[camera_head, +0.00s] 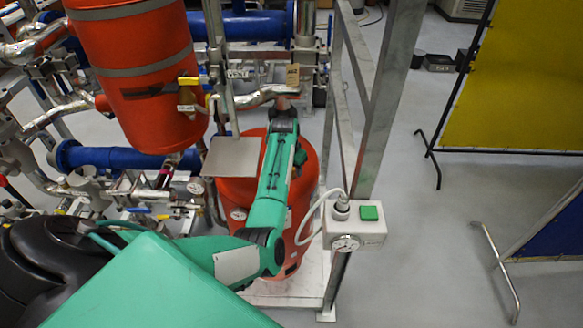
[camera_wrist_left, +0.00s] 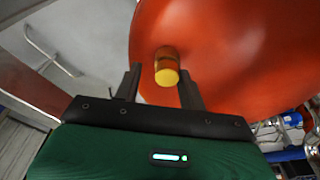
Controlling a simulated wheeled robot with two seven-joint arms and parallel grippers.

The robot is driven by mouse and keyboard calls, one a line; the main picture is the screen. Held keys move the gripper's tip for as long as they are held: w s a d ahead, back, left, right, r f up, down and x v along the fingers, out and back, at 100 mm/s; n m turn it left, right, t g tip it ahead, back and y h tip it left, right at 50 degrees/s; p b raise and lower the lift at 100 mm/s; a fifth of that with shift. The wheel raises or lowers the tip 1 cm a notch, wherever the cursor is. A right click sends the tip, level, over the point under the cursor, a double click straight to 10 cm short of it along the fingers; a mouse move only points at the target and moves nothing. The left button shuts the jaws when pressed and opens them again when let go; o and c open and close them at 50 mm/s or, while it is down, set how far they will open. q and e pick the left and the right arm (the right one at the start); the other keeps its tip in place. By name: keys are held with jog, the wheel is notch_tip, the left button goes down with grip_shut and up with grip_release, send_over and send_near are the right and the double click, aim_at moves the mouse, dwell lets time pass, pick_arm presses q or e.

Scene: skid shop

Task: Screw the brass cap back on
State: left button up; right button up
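The brass cap (camera_wrist_left: 166,70) shows in the left wrist view as a small round piece with a yellow face and darker brass side, against a large orange-red vessel (camera_wrist_left: 235,50). My left gripper (camera_wrist_left: 161,72) is open, with one dark finger on each side of the cap. A gap shows beside the left finger; the right finger looks close to the cap, and I cannot tell whether it touches. In the head view my left arm reaches over a red vessel (camera_head: 238,192); its fingers and the cap are hidden there. My right gripper is not in view.
A grey metal frame post (camera_head: 385,110) stands right of the arm, carrying a white box with a green button (camera_head: 369,212) and a gauge. An orange tank (camera_head: 135,80), a flat grey plate (camera_head: 231,157) and pipes crowd the left. Open floor (camera_head: 430,240) lies right.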

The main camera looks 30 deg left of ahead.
pick_arm(q)
jog(key=shift+d, duration=0.1)
jog(key=n+y, duration=0.1)
jog(key=n, duration=0.4)
jog(key=n+g+y, duration=0.1)
jog(key=n, duration=0.5)
jog(key=shift+s, duration=0.1)
jog(key=c, duration=0.6)
jog(key=m, duration=0.3)
jog(key=shift+a, duration=0.25)
jog(key=o, duration=0.9)
jog(key=shift+d+h, duration=0.1)
jog(key=shift+h, duration=0.2)
jog(key=shift+r+t, duration=0.1)
jog(key=shift+t, duration=0.2)
